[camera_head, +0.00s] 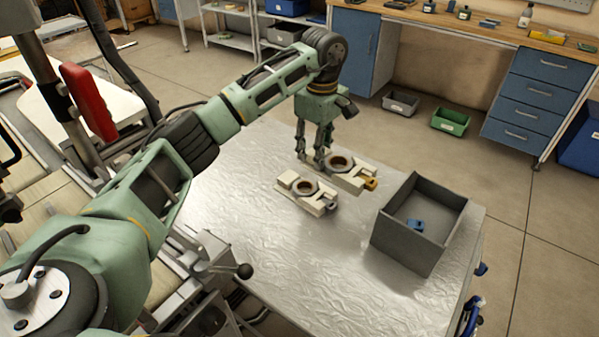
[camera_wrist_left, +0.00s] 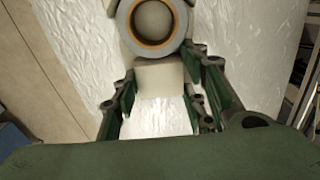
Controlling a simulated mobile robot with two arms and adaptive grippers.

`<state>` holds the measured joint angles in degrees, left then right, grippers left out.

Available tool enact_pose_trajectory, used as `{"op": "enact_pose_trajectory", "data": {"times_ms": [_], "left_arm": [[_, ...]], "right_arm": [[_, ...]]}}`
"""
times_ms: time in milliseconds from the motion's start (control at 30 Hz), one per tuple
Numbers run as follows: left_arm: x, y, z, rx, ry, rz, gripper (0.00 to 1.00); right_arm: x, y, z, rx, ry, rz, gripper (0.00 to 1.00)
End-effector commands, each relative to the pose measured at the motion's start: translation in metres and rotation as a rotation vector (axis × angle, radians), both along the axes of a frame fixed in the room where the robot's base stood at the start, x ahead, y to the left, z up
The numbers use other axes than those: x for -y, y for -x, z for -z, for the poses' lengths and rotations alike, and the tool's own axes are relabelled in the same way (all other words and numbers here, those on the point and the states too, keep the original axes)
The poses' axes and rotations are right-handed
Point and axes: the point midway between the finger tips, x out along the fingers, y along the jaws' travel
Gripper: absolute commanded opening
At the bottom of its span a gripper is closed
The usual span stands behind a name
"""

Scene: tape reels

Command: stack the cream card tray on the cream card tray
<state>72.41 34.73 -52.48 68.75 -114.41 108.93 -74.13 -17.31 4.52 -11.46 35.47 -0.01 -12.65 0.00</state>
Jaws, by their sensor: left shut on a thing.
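One cream card tray (camera_head: 349,178), with a dark-centred reel on it and a yellow-orange piece at its right end, is gripped at its left end by my left gripper (camera_head: 314,158). I cannot tell whether it touches the table. A second cream card tray (camera_head: 318,206), also carrying a reel, lies on the metal table in front of it, apart from my fingers. In the left wrist view, the fingers of my left gripper (camera_wrist_left: 160,105) flank the blocky cream end of the held tray (camera_wrist_left: 161,76); its grey reel with an orange inner ring shows above. My right gripper is out of view.
An open grey box (camera_head: 400,237) with a small blue item (camera_head: 415,225) inside stands on the table's right side. The silvery table (camera_head: 270,245) is bare left and front of the trays. Grey and green bins sit on the floor beyond, near a blue drawer workbench.

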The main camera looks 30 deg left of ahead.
Motion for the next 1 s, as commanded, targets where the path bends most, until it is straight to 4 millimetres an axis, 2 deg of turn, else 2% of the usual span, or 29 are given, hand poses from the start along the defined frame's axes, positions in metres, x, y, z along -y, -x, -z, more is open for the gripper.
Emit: {"op": "enact_pose_trajectory", "data": {"times_ms": [33, 200, 400, 600, 833, 1000], "left_arm": [[-0.013, 0.001, 0.005, -0.004, -0.001, -0.006, 0.09], [-0.051, 0.003, 0.028, -0.004, -0.001, -0.006, 0.09], [-0.080, 0.003, 0.047, -0.001, 0.000, -0.002, 0.09], [-0.086, 0.003, 0.056, 0.000, 0.000, 0.001, 0.09], [-0.085, 0.003, 0.087, -0.002, 0.001, 0.001, 0.09], [-0.086, 0.002, 0.091, 0.002, -0.001, 0.000, 0.08]], "right_arm": [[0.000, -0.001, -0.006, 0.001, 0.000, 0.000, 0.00], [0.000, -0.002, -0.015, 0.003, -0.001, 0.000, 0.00], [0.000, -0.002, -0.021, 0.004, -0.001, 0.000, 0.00], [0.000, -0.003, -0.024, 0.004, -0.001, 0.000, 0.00], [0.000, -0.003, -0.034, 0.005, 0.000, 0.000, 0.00], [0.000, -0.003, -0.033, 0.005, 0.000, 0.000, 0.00]]}}
